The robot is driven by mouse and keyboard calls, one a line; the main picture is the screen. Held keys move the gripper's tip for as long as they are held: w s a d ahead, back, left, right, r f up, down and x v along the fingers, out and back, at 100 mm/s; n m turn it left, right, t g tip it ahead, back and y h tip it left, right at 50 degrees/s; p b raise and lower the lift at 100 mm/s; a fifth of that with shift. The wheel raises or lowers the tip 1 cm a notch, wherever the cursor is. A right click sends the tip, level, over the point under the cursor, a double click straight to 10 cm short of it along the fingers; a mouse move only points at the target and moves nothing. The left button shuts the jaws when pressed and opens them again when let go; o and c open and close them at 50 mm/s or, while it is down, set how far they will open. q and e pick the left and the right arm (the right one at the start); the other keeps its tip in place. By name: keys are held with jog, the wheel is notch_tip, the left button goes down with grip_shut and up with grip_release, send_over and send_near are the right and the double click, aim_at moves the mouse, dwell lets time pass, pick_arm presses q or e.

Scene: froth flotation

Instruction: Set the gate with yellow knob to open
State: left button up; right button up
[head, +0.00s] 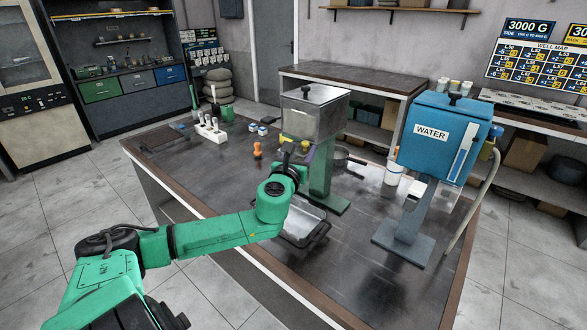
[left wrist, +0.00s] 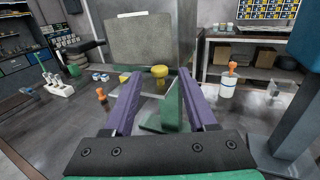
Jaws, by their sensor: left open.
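The grey hopper (head: 312,118) stands on a green column (head: 322,165) on the dark table. In the head view my left gripper (head: 297,155) is in front of the hopper's lower part and largely hides the gate. My right gripper is not in view.
A metal pan (head: 305,226) lies below my left arm. The blue WATER tank (head: 438,138) stands to the right on a grey post. An orange-topped white bottle (left wrist: 228,84), an orange stamp-like piece (head: 257,150) and a white rack (head: 211,132) are nearby.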

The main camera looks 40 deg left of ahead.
pick_arm(q)
jog(key=v, duration=1.3)
jog(key=shift+d+b, duration=0.35)
jog(key=shift+b, duration=0.1)
jog(key=shift+r, duration=0.1)
